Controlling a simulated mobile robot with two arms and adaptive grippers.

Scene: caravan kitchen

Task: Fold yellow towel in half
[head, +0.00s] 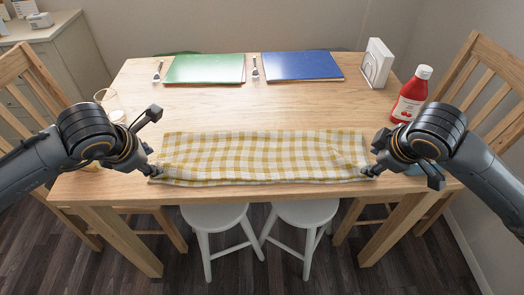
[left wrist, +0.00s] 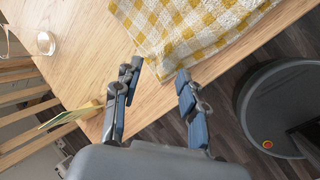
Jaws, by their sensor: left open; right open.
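The yellow and white checked towel (head: 262,154) lies as a long strip along the front part of the wooden table. Its front edge looks thick and slightly rumpled. My left gripper (head: 152,172) is at the towel's front left corner, and my right gripper (head: 372,172) is at its front right corner. In the left wrist view, my left gripper (left wrist: 157,88) is open, and the towel (left wrist: 195,30) lies just beyond its fingertips, with nothing visible between them. The right fingertips are small in the head view, and their contact with the cloth is unclear.
A green placemat (head: 205,68) and a blue placemat (head: 302,65) lie at the back of the table (head: 200,105). A napkin holder (head: 377,63) and a red ketchup bottle (head: 411,96) stand right. A glass (head: 109,104) stands left. Two white stools (head: 215,215) are below the front edge.

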